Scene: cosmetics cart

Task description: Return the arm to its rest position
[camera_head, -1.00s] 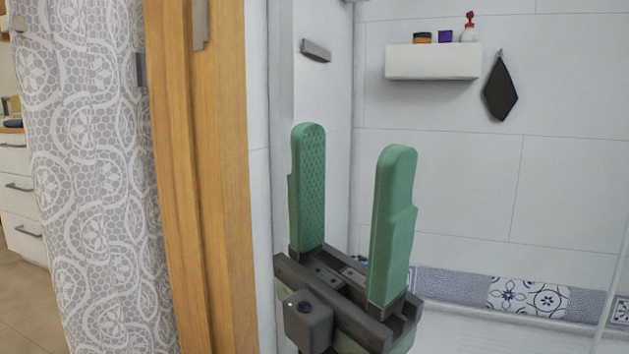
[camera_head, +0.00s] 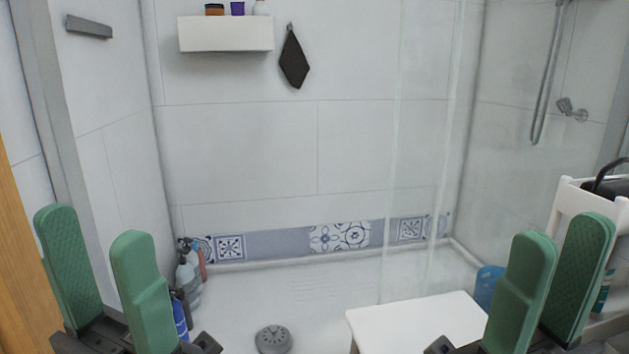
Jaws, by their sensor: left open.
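My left gripper (camera_head: 104,262) stands upright at the lower left of the head view. Its two green fingers are apart with nothing between them. My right gripper (camera_head: 555,268) stands upright at the lower right. Its green fingers are also apart and no object shows between them. Both arms below the grippers are cut off by the bottom edge of the picture.
A white stool (camera_head: 418,322) stands between the grippers. Several bottles (camera_head: 189,275) stand in the corner behind my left gripper. A white cart (camera_head: 575,205) is at the right. A blue bin (camera_head: 488,287), a round grey item (camera_head: 273,339) and a wall shelf (camera_head: 226,34) also show.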

